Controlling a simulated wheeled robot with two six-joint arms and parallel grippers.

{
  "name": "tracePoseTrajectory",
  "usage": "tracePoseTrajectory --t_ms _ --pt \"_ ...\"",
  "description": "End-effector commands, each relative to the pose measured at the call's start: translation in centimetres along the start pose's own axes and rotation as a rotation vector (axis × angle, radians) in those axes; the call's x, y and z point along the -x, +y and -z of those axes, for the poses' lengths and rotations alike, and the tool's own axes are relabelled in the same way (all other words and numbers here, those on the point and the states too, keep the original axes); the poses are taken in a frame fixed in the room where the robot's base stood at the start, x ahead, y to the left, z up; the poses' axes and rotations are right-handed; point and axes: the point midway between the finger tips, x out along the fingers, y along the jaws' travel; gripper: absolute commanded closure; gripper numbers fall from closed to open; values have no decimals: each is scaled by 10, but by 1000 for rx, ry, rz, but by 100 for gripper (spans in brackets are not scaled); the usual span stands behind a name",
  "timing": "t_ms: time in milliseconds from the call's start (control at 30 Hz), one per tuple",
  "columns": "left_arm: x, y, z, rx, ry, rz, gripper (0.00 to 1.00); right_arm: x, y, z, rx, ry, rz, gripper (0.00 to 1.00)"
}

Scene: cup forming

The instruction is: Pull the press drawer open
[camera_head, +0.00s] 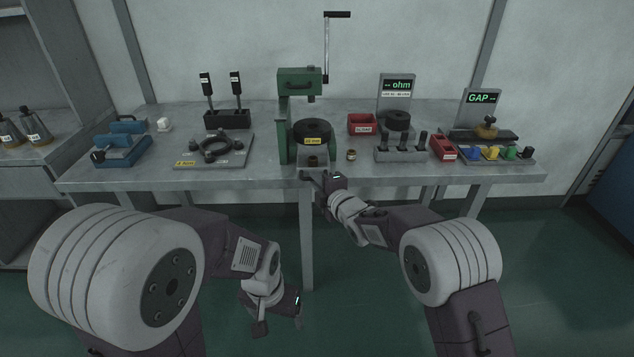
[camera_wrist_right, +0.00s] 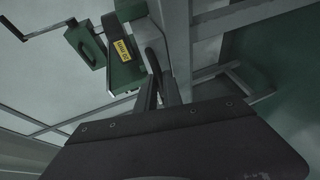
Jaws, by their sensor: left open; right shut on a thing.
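The green press (camera_head: 284,120) stands at the middle of the bench, with a black round part (camera_head: 313,129) bearing a yellow label. Its grey drawer (camera_head: 306,174) shows at the bench's front edge, with a small brown ring-shaped piece (camera_head: 313,160) on it. My right gripper (camera_head: 322,184) is at the drawer's front, shut on its handle. In the right wrist view the dark bar of the handle (camera_wrist_right: 152,60) runs to the fingers (camera_wrist_right: 161,92), where the grip itself is partly hidden. My left gripper (camera_head: 280,316) hangs low in front of the bench, open and empty.
A small brass piece (camera_head: 351,155) stands on the bench right of the drawer. A red bin (camera_head: 361,124), an ohm meter stand (camera_head: 396,90) and a GAP gauge (camera_head: 481,105) are further right. A ring fixture (camera_head: 216,150) lies left. The floor before the bench is clear.

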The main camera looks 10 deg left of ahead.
Motion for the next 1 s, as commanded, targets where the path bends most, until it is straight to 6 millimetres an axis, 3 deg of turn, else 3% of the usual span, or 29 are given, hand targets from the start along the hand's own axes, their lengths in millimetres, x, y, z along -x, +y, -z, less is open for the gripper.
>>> tracePoseTrajectory --t_ms 267,300,667,833,1000 --pt "0 0 1 0 1 0 18 0 5 -1 1 -1 -9 100" --pt "0 0 1 0 1 0 18 0 4 -1 1 -1 -8 81" --pt "1 0 0 0 1 0 18 3 5 0 1 0 -10 80" --pt "3 0 1 0 1 0 18 23 6 -1 1 -1 -9 80" --pt "6 0 1 0 1 0 18 56 6 -1 1 -1 -8 80"
